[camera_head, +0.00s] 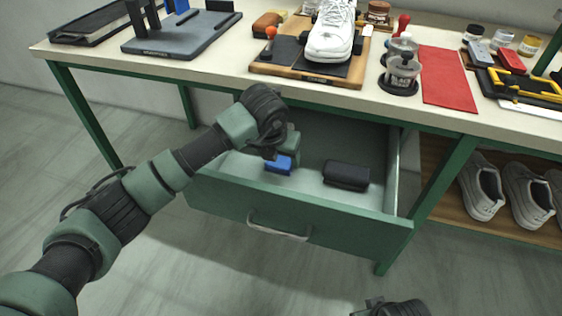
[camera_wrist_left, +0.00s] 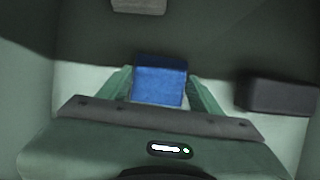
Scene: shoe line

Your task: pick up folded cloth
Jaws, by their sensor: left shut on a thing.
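The folded cloth (camera_head: 279,165) is a small blue block-like bundle inside the open green drawer (camera_head: 300,219). My left arm reaches down into the drawer, and my left gripper (camera_head: 285,157) is shut on the cloth. In the left wrist view the cloth (camera_wrist_left: 160,82) sits between the two green fingers, one on each side. The gripper partly hides the cloth in the head view. I cannot tell whether the cloth still touches the drawer floor. Only a dark piece of my right arm shows at the bottom edge of the head view; its fingers are not visible.
A black case (camera_head: 346,175) lies in the drawer right of the cloth; it also shows in the wrist view (camera_wrist_left: 278,96). The workbench top (camera_head: 215,62) overhangs the drawer's back, with a white shoe (camera_head: 331,35) on it. More shoes (camera_head: 484,187) stand on the lower right shelf.

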